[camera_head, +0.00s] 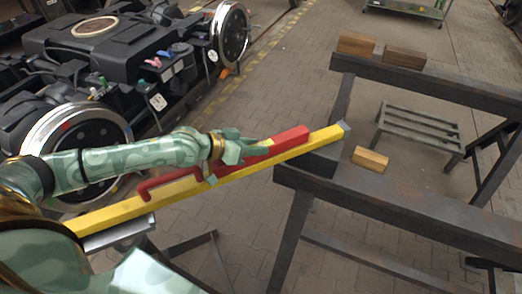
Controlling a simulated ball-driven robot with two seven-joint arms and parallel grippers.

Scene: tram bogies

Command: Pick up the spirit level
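A long yellow bar (128,208) with a grey end cap, which looks like the spirit level, runs slantwise from the lower left to the middle right. Red parts lie along it: a thick red bar (289,139) towards the right and a red handle (170,179) towards the left. Its right end lies over the near dark steel trestle. My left gripper (248,150) is over the middle of the bar, close by the red part, and hides some of it. I cannot tell whether its fingers touch or are closed. My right gripper is not in view.
The dark steel trestle (400,202) at the right bears a wooden block (370,159). Two more blocks (356,43) lie on the farther beam. A low slatted stand (417,128) is on the paved floor. A black bogie (110,50) with wheels fills the upper left.

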